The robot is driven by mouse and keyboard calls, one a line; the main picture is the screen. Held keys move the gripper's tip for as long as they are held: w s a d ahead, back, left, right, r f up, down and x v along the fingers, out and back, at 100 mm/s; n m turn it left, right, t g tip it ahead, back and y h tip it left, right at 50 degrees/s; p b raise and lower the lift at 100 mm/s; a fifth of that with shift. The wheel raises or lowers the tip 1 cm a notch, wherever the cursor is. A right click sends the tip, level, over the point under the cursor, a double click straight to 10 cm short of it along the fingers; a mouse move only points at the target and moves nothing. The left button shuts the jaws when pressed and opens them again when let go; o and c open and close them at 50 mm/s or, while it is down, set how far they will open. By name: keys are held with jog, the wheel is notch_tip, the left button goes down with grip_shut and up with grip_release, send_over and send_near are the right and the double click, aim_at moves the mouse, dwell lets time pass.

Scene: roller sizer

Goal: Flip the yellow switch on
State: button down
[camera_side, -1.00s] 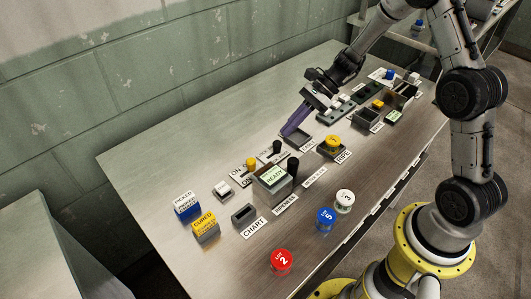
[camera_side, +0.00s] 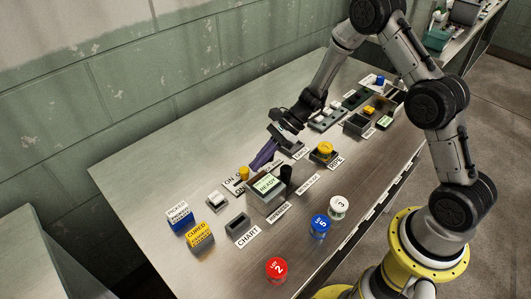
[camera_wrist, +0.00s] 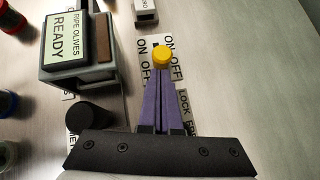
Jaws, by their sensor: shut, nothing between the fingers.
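The yellow switch (camera_side: 244,173) is a small round yellow knob by ON/OFF labels, behind and left of the READY display box. In the wrist view the yellow switch (camera_wrist: 162,56) shows from above, just beyond the fingertips. My gripper (camera_side: 254,167) has purple fingers, shut with nothing between them. They slant down to the left, with the tips close to the knob's right side. In the wrist view my gripper (camera_wrist: 160,80) points at the knob; I cannot tell whether they touch. The fingers partly cover the labels.
The READY display box (camera_side: 266,194) stands close in front of the switch, with a black cylinder (camera_side: 286,173) beside it. A small white-topped switch (camera_side: 217,200) lies to the left. Blue and yellow PICKED and CURED blocks stand farther left. The table's back left is bare.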

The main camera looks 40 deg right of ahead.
aim_at(246, 171)
jog(key=shift+f, duration=0.1)
jog(key=shift+a, duration=1.9)
jog(key=v, duration=1)
jog(key=shift+d, duration=0.2)
jog(key=shift+a, duration=0.1)
